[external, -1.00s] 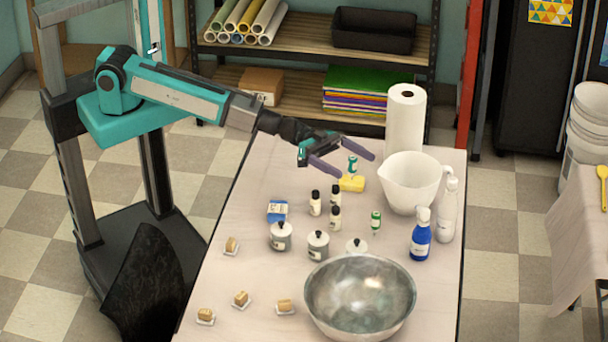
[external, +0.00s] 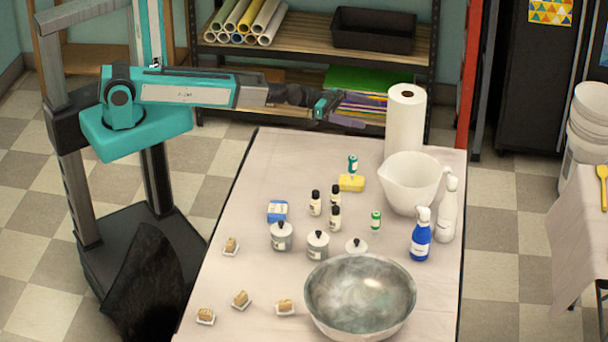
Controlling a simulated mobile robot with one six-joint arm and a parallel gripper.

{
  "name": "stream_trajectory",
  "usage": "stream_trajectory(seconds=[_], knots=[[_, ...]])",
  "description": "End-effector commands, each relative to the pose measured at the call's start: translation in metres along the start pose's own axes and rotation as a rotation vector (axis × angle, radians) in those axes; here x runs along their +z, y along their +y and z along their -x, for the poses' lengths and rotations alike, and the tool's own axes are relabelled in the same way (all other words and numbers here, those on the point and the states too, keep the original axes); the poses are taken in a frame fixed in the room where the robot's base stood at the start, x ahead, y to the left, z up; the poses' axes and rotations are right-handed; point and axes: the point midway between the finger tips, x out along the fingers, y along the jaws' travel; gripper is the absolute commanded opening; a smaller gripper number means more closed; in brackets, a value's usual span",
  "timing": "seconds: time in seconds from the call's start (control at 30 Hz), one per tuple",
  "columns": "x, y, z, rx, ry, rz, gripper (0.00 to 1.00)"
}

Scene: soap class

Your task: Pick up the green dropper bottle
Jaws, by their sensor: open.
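A small bottle with a green cap and green label (external: 376,221) stands upright on the table, left of the blue spray bottle. A second small bottle, teal-green (external: 353,164), stands just behind the yellow sponge (external: 351,183). The view is too small to tell which one has a dropper top. My gripper (external: 347,122) is open with nothing visible between its fingers. It is up in front of the shelf, above the table's far end and left of the paper towel roll. It is apart from both bottles.
Near the bottles stand several dark-capped bottles (external: 335,217), lidded jars (external: 318,245), a white mixing bowl (external: 410,182), a blue spray bottle (external: 420,236) and a paper towel roll (external: 405,120). A large metal bowl (external: 360,296) fills the front. The table's far left is clear.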

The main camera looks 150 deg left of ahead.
Motion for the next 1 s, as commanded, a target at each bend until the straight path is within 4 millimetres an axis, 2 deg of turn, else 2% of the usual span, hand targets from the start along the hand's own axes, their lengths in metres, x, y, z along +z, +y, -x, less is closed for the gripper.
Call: stream_trajectory(seconds=[0.47,1.0], knots=[[-0.001,-0.002,-0.004,0.000,0.000,-0.002,1.00],[-0.001,-0.002,-0.056,0.001,0.000,-0.003,1.00]])
